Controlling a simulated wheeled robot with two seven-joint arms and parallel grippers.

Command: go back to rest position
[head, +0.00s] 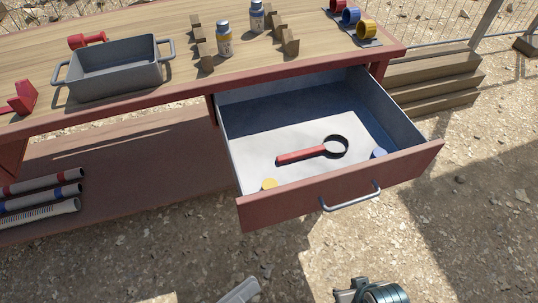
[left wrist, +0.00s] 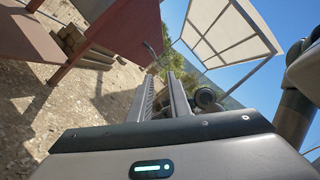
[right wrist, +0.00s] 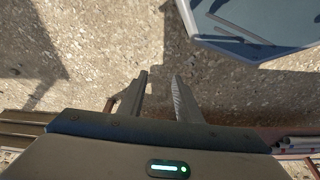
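My left gripper (left wrist: 162,84) shows in its wrist view with two fingers apart and nothing between them. The open drawer's red front (left wrist: 128,30) and its handle (left wrist: 150,48) lie beyond the fingertips, apart from them. My right gripper (right wrist: 160,82) also has its fingers apart and empty, above bare gravel. In the head view, only parts of mine show at the bottom edge, in front of the drawer; neither gripper's fingertips can be made out clearly there.
The red drawer (head: 330,195) is pulled out, holding a red-handled magnifying glass (head: 308,153) and yellow and blue caps. A grey bin (head: 115,85) and bottles stand on the workbench (head: 150,35).

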